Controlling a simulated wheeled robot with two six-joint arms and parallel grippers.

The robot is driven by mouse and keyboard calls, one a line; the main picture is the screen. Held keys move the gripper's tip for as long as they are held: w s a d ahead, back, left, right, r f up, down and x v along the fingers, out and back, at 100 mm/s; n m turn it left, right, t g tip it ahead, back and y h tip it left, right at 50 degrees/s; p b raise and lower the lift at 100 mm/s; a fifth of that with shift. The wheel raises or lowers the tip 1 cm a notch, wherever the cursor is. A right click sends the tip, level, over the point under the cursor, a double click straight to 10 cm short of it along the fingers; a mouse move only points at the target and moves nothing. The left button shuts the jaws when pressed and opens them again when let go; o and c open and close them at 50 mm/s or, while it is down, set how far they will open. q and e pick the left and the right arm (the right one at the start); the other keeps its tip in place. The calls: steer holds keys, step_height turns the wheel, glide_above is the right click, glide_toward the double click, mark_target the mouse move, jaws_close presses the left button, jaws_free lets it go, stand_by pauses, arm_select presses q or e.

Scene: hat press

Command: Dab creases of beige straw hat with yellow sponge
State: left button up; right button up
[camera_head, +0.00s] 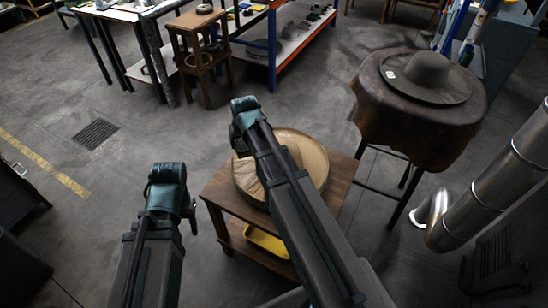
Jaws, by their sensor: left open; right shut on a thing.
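A beige straw hat (312,157) with a wide round brim sits on a small wooden table (344,172). My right arm crosses over it and hides the middle of it, so its creases cannot be made out. My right gripper (240,147) is mostly hidden below its wrist, near the hat's far left edge. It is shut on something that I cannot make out. My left gripper (191,222) points down, open, left of the table and apart from the hat. A yellow object (265,243) lies on the table's lower shelf; I cannot tell whether it is the sponge.
A dark grey hat (432,72) lies on a round stand draped in brown leather (405,125) at the right. A shiny metal duct (490,195) slants up at the far right. A wooden stool (198,50) and shelving stand at the back.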

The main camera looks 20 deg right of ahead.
steer(key=shift+r+p, duration=0.65)
steer(key=shift+f, duration=0.1)
steer(key=b, duration=0.6)
glide_above(245, 171)
steer(key=s, duration=0.2)
step_height(245, 171, down, 6)
steer(key=shift+f, duration=0.1)
steer(key=shift+f+b, duration=0.1)
steer(key=shift+b, duration=0.2)
step_height(245, 171, down, 8)
steer(key=b, duration=0.7)
steer(key=shift+r, duration=0.2)
steer(key=shift+f+b, duration=0.55)
steer(key=shift+b, duration=0.3)
stand_by(0.7)
